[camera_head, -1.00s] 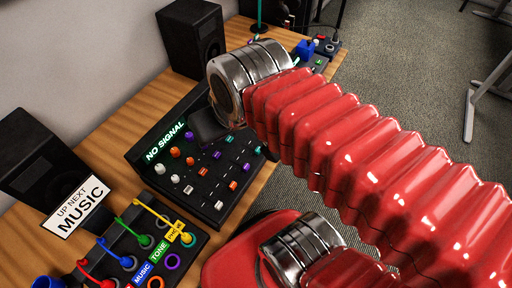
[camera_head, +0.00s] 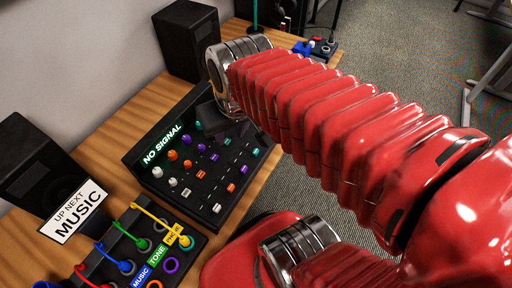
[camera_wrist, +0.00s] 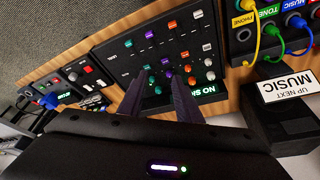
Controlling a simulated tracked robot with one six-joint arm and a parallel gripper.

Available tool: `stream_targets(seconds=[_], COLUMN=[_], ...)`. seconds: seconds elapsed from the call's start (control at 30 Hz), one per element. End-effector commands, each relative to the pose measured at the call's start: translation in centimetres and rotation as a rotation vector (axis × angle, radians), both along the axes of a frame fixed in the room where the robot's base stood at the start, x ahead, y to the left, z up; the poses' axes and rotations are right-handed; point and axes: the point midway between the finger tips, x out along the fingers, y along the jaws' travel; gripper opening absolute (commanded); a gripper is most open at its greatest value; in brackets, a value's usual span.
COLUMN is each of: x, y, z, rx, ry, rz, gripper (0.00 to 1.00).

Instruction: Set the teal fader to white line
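The black mixer panel (camera_head: 147,168) lies on the wooden table, its screen reading "NO SIGNAL". The teal fader (camera_head: 255,151) is at the far end of the fader row; it also shows at the left of that row in the wrist view (camera_wrist: 128,43). Small white marks show by the slots, but the line for the teal fader is too small to make out. My gripper (camera_wrist: 160,79) hangs over the knob area, its two dark fingers apart and nothing seen between them but panel and knobs. It is short of the teal fader and appears not to touch it.
Purple (camera_wrist: 149,35), orange (camera_wrist: 171,25) and white (camera_wrist: 198,14) faders share the row, with several knobs close by the fingers. A patch box with coloured cables (camera_head: 150,245) is at the near side. Black speakers (camera_head: 190,42) stand along the wall.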

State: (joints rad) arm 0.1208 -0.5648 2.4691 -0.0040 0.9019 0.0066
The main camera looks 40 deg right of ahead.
Motion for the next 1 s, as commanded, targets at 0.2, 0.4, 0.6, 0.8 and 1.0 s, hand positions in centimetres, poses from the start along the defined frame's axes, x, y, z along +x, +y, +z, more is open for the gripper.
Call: stream_targets(seconds=[0.2, 0.4, 0.6, 0.8, 1.0], x=[1.4, 2.4, 3.2, 3.8, 4.4], y=[-2.8, -5.2, -7.2, -8.8, -10.0], z=[-2.5, -4.7, -6.5, -8.0, -9.1], rx=[-0.026, -0.062, -0.091, -0.114, -0.137], ry=[0.11, 0.201, 0.263, 0.303, 0.32], rz=[0.07, 0.268, 0.505, 0.758, 1.021], gripper=[0.31, 0.31, 0.31, 0.31, 0.31])
